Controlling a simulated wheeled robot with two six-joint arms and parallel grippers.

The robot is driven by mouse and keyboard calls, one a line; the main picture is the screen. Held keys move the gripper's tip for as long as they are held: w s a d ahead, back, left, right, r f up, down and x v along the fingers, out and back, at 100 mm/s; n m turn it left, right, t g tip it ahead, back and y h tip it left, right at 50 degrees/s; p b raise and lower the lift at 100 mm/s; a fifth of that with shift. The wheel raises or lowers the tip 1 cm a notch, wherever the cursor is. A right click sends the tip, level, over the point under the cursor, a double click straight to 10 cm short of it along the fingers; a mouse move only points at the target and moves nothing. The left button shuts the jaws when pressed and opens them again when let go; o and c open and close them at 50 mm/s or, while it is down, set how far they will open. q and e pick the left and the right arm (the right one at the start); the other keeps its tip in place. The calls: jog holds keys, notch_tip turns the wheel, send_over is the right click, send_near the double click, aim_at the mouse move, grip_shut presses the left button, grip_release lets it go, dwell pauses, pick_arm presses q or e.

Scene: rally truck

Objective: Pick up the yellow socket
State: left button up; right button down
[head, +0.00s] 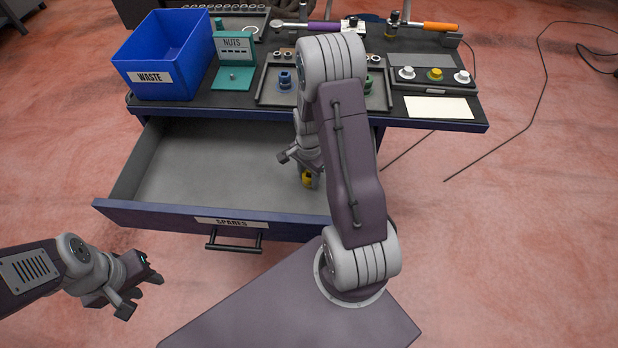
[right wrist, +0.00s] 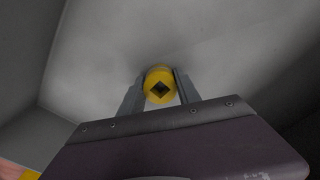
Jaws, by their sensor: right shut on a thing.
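The yellow socket (right wrist: 160,86) is between the two fingers of my right gripper (right wrist: 158,90) in the right wrist view, its square hole facing the camera. In the head view the yellow socket (head: 307,178) shows just below my right gripper (head: 305,168), inside the open drawer labelled SPARES (head: 190,165). My right gripper is shut on it. I cannot tell whether the socket touches the drawer floor. My left gripper (head: 136,294) is empty, in front of and left of the drawer; its fingers appear apart.
On the bench stand a blue WASTE bin (head: 170,60), a green NUTS stand (head: 235,62), a dark tray (head: 270,92) with a blue socket (head: 285,80), and a panel with knobs (head: 430,84). The drawer walls surround my right gripper. The drawer's left part is bare.

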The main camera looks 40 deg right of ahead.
jog(key=shift+r, duration=0.55)
notch_tip(320, 180, up, 3)
jog(key=shift+r+p, duration=0.1)
jog(key=shift+p, duration=0.5)
jog(key=s+d+r+p, duration=0.1)
jog(key=s+d+r, duration=0.5)
jog(key=d, duration=0.3)
jog(key=shift+s+r, duration=0.35)
jog(key=shift+s, duration=0.5)
